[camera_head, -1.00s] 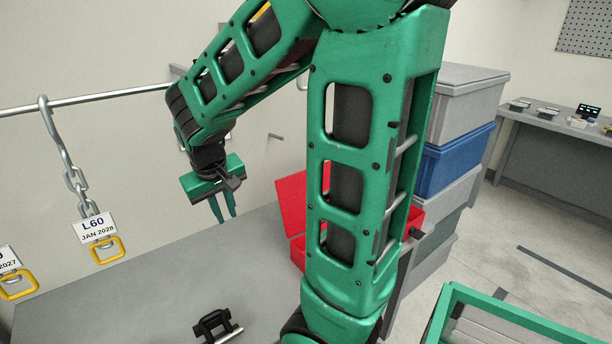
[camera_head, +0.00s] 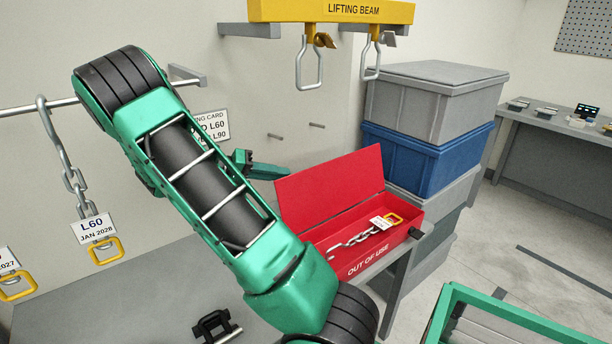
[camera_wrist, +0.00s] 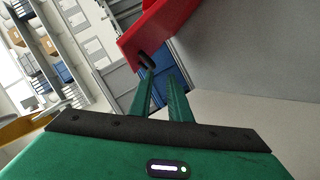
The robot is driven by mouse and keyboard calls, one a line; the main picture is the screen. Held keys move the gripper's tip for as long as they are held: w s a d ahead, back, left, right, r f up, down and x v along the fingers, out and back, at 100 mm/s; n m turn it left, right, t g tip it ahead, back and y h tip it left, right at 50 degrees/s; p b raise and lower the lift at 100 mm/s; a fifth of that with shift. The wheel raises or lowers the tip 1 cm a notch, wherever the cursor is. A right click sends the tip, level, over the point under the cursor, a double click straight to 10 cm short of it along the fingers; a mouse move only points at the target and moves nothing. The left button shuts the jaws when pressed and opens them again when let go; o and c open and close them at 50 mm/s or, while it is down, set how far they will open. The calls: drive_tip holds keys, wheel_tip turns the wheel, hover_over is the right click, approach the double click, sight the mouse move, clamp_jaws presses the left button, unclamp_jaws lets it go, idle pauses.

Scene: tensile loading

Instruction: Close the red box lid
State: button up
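The red box (camera_head: 372,262), marked OUT OF USE, stands on the bench in the head view. Its red lid (camera_head: 332,186) is raised, leaning up at the back, and the box is open. A chain with a yellow link and white tag (camera_head: 382,222) lies inside. My gripper (camera_head: 284,172) is partly hidden by my arm, at the lid's upper left corner in the picture; I cannot tell whether it touches. In the wrist view my gripper's fingers (camera_wrist: 162,76) are apart with nothing between them. A red part of the box (camera_wrist: 150,32) is just beyond the fingertips.
A yellow lifting beam (camera_head: 335,11) with hanging hooks is above the box. Stacked grey and blue bins (camera_head: 425,160) stand behind it at right. A chain with an L60 tag (camera_head: 95,229) hangs at left. A black holder (camera_head: 213,326) sits on the bench (camera_head: 110,295).

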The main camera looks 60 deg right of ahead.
sight(310, 174)
drive_tip(key=shift+m+g, duration=0.5)
drive_tip(key=x, duration=0.7)
drive_tip(key=r+x, duration=0.1)
drive_tip(key=x, duration=0.2)
drive_tip(key=shift+s+d, duration=0.15)
drive_tip(key=shift+d, duration=0.35)
clamp_jaws()
